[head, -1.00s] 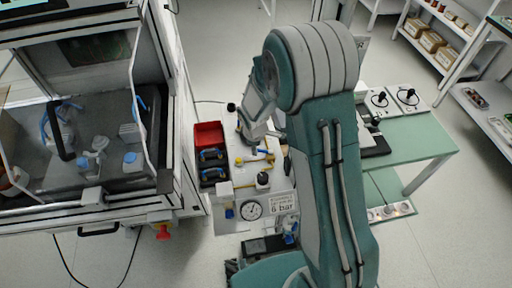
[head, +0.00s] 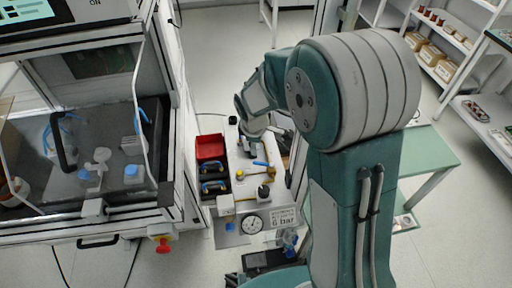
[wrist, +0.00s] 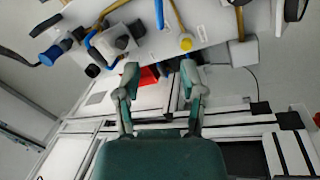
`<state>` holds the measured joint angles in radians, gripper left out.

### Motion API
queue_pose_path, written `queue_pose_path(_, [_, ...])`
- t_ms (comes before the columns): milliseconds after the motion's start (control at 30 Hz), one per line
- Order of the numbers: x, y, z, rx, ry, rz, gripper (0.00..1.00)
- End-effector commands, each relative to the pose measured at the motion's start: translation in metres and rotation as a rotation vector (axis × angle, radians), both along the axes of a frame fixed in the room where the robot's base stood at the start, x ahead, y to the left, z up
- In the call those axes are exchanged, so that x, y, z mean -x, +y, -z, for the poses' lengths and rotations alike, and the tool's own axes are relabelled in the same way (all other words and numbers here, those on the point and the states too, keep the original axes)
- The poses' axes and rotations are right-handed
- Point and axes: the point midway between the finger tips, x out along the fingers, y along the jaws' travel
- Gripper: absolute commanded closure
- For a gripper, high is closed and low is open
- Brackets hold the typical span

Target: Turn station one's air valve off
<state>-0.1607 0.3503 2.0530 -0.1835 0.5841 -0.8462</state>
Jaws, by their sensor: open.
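A white air panel (head: 247,182) stands in the middle of the head view, with a round gauge (head: 252,223) and a "6 bar" sign (head: 283,217). A blue lever (head: 260,163) sits at a yellow fitting on it. In the wrist view the panel (wrist: 212,22) crosses the top, with brass pipes (wrist: 239,22), a blue lever (wrist: 159,14) and a yellow knob (wrist: 186,44). My gripper (wrist: 160,68) is open and empty, its fingertips seen just below the panel's edge. I cannot tell which lever is station one's, nor whether a fingertip touches the panel.
A red bin (head: 209,147) and dark bins with blue handles (head: 214,187) stand left of the panel. A glazed machine enclosure (head: 100,220) fills the left, with a red knob (head: 163,245) at its front. A green table (head: 432,158) and shelves stand right.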

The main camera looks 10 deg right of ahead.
Motion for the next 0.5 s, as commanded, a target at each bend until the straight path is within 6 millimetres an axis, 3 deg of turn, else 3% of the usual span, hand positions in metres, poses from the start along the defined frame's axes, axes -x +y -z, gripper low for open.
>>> queue_pose_path(167, [-0.006,-0.004,0.002,-0.047,0.013,0.292,0.48])
queue_pose_path(500, [-0.019,-0.01,0.005,-0.137,0.046,1.101,0.48])
